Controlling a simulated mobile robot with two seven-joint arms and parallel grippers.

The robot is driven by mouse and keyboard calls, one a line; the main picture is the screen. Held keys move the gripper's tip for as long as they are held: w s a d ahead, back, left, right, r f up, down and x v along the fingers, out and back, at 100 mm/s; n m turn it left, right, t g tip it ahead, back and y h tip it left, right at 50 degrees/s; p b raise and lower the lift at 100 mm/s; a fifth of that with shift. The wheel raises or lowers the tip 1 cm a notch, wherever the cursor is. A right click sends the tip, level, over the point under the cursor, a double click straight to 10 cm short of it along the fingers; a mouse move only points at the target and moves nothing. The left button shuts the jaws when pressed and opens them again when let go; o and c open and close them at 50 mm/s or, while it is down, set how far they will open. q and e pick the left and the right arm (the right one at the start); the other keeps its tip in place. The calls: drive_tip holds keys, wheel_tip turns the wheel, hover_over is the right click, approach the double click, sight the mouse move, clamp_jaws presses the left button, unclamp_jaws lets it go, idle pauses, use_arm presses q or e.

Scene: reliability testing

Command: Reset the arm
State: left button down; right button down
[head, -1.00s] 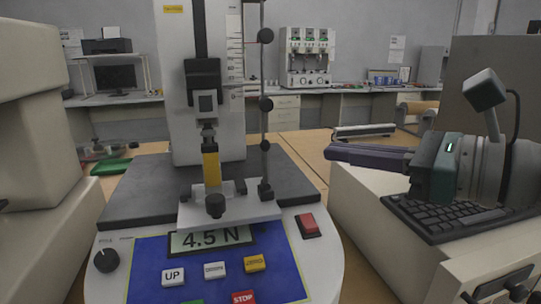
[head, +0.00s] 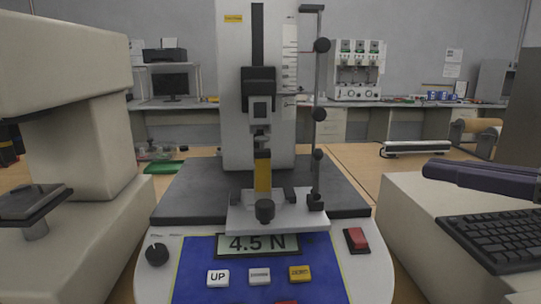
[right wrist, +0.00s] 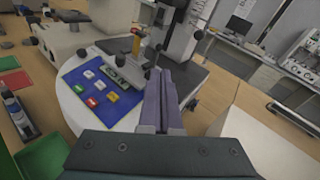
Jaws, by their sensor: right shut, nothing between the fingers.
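The test stand (head: 252,130) stands upright in the middle of the head view. A yellow piece (head: 263,171) is upright between its upper grip and the lower fixture. The display (head: 258,243) reads 4.5 N. My right gripper (head: 487,182) shows at the right edge of the head view, with purple fingers above the beige machine, apart from the stand. In the right wrist view its fingers (right wrist: 161,100) lie together with nothing between them, and the blue button panel (right wrist: 97,86) is beyond to the left. My left gripper is not in view.
A black keyboard (head: 505,238) sits on the beige machine at the right, near my right gripper. A large beige machine (head: 75,120) fills the left. In the right wrist view, a green tray (right wrist: 43,158) lies at lower left. Bare wooden table shows behind the stand.

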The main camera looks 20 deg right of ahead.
drive_tip(key=shift+r, duration=0.1)
drive_tip(key=s+d+m+g+h+p, duration=0.1)
drive_tip(key=s+d+m+h+p, duration=0.15)
drive_tip(key=m+h, duration=0.75)
drive_tip(key=s+d+m+g+h+p, duration=0.1)
drive_tip(key=d+m+p, duration=0.25)
drive_tip(key=m, duration=1.35)
drive_tip(key=s+a+f+m+g+y+p, duration=0.3)
drive_tip(key=s+a+m+g+y+p, duration=0.45)
drive_tip(key=s+a+m, duration=0.75)
wheel_tip(320, 180, up, 34)
drive_tip(key=w+n+g+h+p, duration=0.1)
drive_tip(key=w+g+h+p, duration=0.1)
drive_tip(key=p, duration=3.3)
drive_tip(key=shift+w+a+r, duration=0.2)
drive_tip(key=shift+a+r, duration=0.05)
drive_tip(key=shift+a, duration=0.2)
